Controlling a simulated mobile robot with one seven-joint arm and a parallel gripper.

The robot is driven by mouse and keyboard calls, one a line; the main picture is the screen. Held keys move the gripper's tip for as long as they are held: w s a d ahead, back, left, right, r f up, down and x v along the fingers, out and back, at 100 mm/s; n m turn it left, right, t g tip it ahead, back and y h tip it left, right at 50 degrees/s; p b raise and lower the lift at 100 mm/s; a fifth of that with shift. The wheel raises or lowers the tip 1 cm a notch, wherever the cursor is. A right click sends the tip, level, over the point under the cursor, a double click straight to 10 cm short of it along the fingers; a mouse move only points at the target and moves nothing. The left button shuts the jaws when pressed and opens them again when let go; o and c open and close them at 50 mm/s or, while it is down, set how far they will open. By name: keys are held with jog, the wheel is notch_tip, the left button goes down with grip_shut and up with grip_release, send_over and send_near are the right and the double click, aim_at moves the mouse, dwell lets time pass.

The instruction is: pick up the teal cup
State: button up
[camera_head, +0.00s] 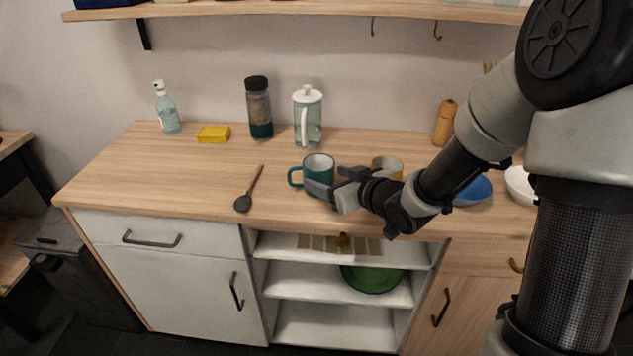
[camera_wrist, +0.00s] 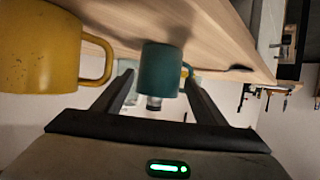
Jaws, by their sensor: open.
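The teal cup (camera_head: 319,172) stands upright on the wooden counter, with its handle to the left in the head view. My gripper (camera_head: 328,183) is just to the right and front of the cup, with its fingers pointing at it. In the wrist view the teal cup (camera_wrist: 160,70) appears ahead, in line with the gap between the two open fingers (camera_wrist: 158,92). Nothing is held. The head view does not clearly show whether a finger touches the cup.
A yellow mug (camera_head: 387,166) stands close behind my gripper. A glass pitcher (camera_head: 308,120), a dark-lidded jar (camera_head: 259,108), a sponge (camera_head: 213,134) and a soap bottle (camera_head: 167,110) stand farther back. A wooden spoon (camera_head: 250,188) lies left. A blue bowl (camera_head: 474,190) is right.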

jog(key=shift+b+x, duration=0.8)
jog(key=shift+x, duration=1.95)
jog(key=shift+w+r, duration=0.1)
jog(key=shift+r, duration=0.15)
jog(key=c, duration=1)
notch_tip(320, 180, up, 10)
jog(key=p, duration=0.4)
